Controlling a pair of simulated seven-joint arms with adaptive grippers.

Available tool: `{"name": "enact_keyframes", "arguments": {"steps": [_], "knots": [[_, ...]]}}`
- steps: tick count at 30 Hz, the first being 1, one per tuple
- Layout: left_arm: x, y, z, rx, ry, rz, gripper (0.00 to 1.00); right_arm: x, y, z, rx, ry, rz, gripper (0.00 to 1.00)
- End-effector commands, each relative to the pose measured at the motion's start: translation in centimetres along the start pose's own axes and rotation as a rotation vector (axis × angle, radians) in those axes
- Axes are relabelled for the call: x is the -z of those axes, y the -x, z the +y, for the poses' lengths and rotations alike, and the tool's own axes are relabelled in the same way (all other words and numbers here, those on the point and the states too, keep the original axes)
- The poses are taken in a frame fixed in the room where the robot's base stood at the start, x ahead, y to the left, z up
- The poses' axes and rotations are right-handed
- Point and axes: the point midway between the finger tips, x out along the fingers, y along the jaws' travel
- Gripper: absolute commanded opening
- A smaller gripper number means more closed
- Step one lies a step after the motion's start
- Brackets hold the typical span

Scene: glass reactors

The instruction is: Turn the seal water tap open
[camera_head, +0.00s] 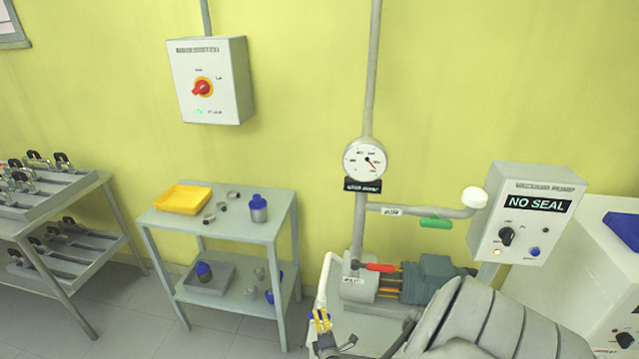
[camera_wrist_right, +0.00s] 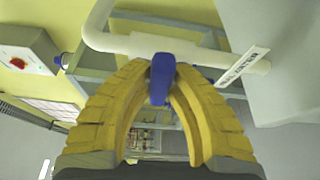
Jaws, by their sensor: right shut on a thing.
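The seal water tap has a blue handle (camera_wrist_right: 158,82) on a white pipe (camera_wrist_right: 115,42), with a "SEAL WATER" label beside it. In the right wrist view the handle stands across the pipe and points down the picture. My right gripper (camera_wrist_right: 160,92) has its yellow fingers shut on this handle, one on each side. In the head view my right gripper (camera_head: 322,322) is low in the middle, at the white pipe (camera_head: 325,285); the tap is mostly hidden there by the fingers. My left gripper is not in view.
The pump (camera_head: 430,278) with a red-handled valve (camera_head: 381,267) is just right of my right gripper. A green-handled valve (camera_head: 436,223), a gauge (camera_head: 365,159) and a "NO SEAL" control box (camera_head: 528,215) are above. A grey trolley (camera_head: 220,228) stands to the left.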

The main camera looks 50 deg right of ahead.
Motion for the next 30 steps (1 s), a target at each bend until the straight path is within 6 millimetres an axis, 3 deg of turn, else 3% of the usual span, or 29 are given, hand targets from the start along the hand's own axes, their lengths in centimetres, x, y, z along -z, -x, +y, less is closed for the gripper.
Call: {"name": "enact_keyframes", "arguments": {"steps": [30], "knots": [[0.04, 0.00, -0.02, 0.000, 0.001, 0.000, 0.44, 0.19, -0.04, 0.09, 0.307, 0.734, 0.000, 0.00]]}}
